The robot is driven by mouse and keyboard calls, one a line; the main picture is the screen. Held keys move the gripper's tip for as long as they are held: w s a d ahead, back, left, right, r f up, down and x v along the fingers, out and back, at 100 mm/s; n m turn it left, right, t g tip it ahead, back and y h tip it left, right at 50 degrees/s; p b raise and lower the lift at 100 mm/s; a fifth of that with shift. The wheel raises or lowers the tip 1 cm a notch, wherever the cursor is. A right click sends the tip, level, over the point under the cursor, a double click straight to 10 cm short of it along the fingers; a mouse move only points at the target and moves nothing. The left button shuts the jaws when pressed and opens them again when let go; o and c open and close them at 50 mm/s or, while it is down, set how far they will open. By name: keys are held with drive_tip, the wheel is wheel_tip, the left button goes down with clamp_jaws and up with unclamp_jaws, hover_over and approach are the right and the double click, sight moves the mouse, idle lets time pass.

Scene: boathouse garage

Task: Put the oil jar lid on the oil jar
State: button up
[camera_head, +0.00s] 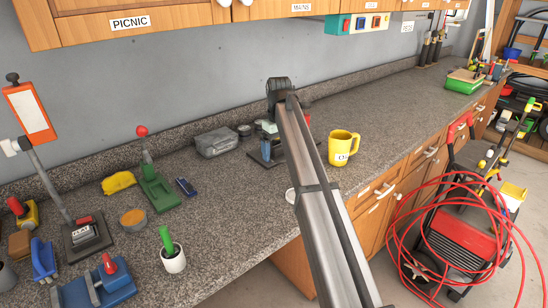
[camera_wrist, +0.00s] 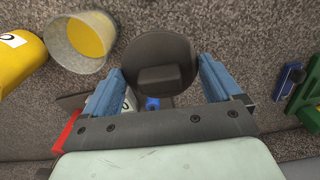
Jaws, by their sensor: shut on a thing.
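In the wrist view, the oil jar lid (camera_wrist: 158,62) is a dark, flat disc with a block-shaped knob. My gripper (camera_wrist: 160,70) has its two blue fingers on either side of it and is shut on it. The oil jar appears to be the open grey cup (camera_wrist: 75,45) with yellow contents, up and left of the lid and apart from it. In the head view, a pale edge (camera_head: 290,196) beside my arm may be this jar; my arm hides most of it.
A yellow mug (camera_head: 343,147) stands right of my arm, close to the jar in the wrist view. A green lever tool (camera_head: 157,185) and small blue object (camera_head: 186,187) lie left. A grey box (camera_head: 216,142) is behind.

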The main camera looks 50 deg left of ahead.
drive_tip(key=w+d+r, duration=0.3)
drive_tip(key=w+d, duration=0.1)
drive_tip(key=w, duration=0.6)
drive_tip(key=shift+d+r, duration=0.3)
drive_tip(key=shift+r, duration=0.1)
drive_tip(key=shift+f, duration=0.2)
drive_tip(key=shift+f, duration=2.15)
drive_tip(key=shift+f, duration=0.7)
drive_tip(key=o, duration=0.7)
